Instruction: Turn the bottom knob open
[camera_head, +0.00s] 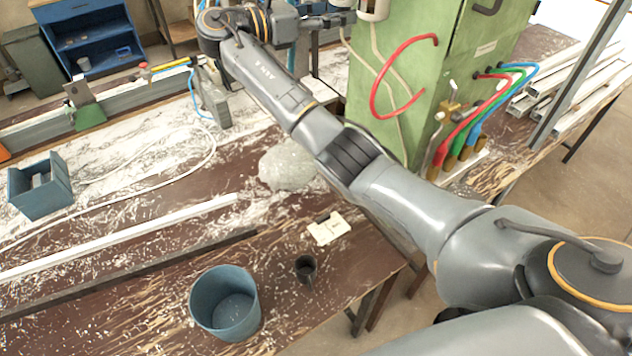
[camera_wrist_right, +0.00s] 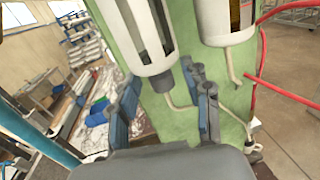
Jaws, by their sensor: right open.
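A white slotted bowl (camera_wrist_right: 145,40) hangs on the face of the green cabinet (camera_head: 450,60). At its lower end is a dark knob-like part (camera_wrist_right: 163,82), with a pale tube running down from it. My right gripper (camera_wrist_right: 165,98) is open, its two blue-grey fingers just below the bowl, one on each side of this lower end. I cannot tell whether they touch it. In the head view my right gripper (camera_head: 343,19) is small at the top, close to the bowl (camera_head: 373,9). My left gripper is not in view.
A second white bowl (camera_wrist_right: 228,22) hangs to the right. A red hose (camera_head: 378,82) loops out from the cabinet, with coloured hoses (camera_head: 480,115) at its side. The bench holds a blue bucket (camera_head: 225,303), a black cup (camera_head: 305,268) and a blue box (camera_head: 40,187).

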